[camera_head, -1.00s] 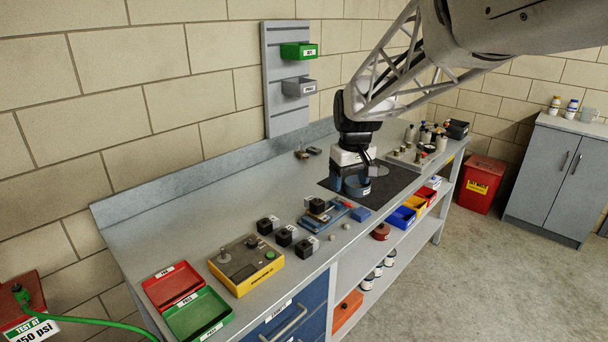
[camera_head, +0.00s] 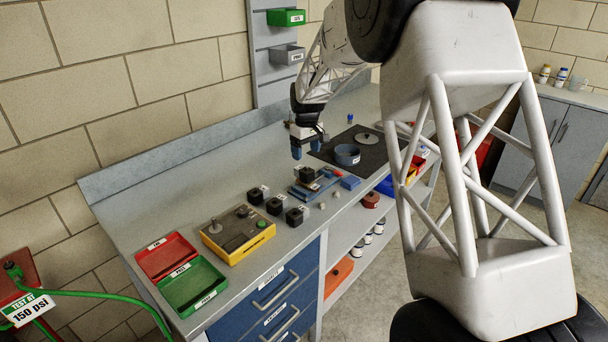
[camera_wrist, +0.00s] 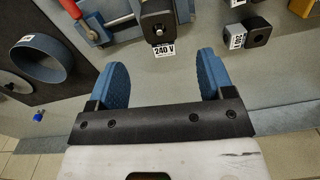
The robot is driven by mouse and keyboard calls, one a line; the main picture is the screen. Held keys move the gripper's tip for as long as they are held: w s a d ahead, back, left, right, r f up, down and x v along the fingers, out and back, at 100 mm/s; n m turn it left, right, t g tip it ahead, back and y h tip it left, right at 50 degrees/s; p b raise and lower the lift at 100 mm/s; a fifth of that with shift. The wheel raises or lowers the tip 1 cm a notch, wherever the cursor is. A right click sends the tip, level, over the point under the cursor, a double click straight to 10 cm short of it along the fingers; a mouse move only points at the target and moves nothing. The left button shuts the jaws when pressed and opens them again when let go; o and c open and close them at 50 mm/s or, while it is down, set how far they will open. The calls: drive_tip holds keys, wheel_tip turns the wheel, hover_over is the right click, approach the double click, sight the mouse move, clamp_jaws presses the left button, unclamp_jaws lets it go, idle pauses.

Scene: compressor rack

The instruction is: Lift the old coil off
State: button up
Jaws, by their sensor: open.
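A black coil (camera_head: 307,173) sits on the blue vise (camera_head: 325,182) near the bench front. In the wrist view a black coil (camera_wrist: 157,18) with a "240 V" label stands at the vise (camera_wrist: 92,28), top centre, its upper part cut off by the frame. My gripper (camera_head: 308,144) is open and empty, above the bench just behind the vise. In the wrist view my two blue fingers (camera_wrist: 162,78) are spread wide, with the coil beyond and between their tips, apart from both. What holds the coil underneath cannot be made out.
Several loose black coils (camera_head: 274,206) stand left of the vise, near a yellow tester (camera_head: 237,234), a red tray (camera_head: 167,255) and a green tray (camera_head: 190,287). A blue ring (camera_head: 347,155) lies on the dark mat (camera_head: 375,151) at right. The bench behind the coils is clear.

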sight(304, 169)
drive_tip(key=shift+w+a+f, duration=0.2)
drive_tip(key=shift+w+f, duration=0.25)
drive_tip(key=shift+f, duration=1.25)
drive_tip(key=shift+s+a+f, duration=0.1)
drive_tip(key=shift+f, duration=1.2)
drive_tip(key=shift+s+f, duration=0.1)
drive_tip(key=shift+f, duration=1.2)
drive_tip(key=c, duration=1.1)
